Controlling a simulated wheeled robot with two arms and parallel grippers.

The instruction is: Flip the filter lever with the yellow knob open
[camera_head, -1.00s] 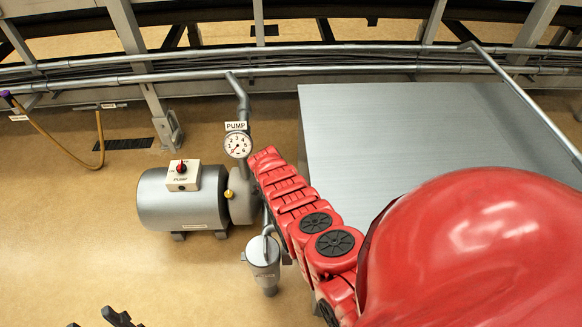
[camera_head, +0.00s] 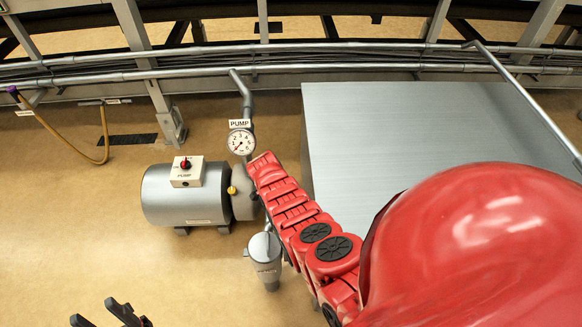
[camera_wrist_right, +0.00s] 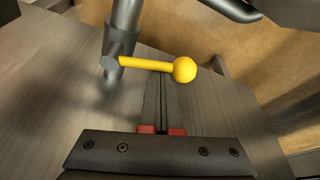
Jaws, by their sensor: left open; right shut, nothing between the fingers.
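In the right wrist view, the yellow lever with its round yellow knob (camera_wrist_right: 184,69) sticks out sideways to the right from a grey pipe (camera_wrist_right: 122,45). My right gripper (camera_wrist_right: 161,80) is shut and empty; its thin fingers point toward the lever, with the tips just below the rod in the picture. I cannot tell whether they touch it. In the head view, my right gripper is hidden behind my red arm. The grey filter canister (camera_head: 266,258) stands below the pump. My left gripper (camera_head: 98,312) is open and empty at the bottom left edge.
A grey pump (camera_head: 185,197) with a red-switch box and a gauge (camera_head: 241,142) stands left of my right arm. A large grey cabinet (camera_head: 400,130) fills the right. A yellow hose (camera_head: 75,152) hangs at the left. The floor around my left gripper is clear.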

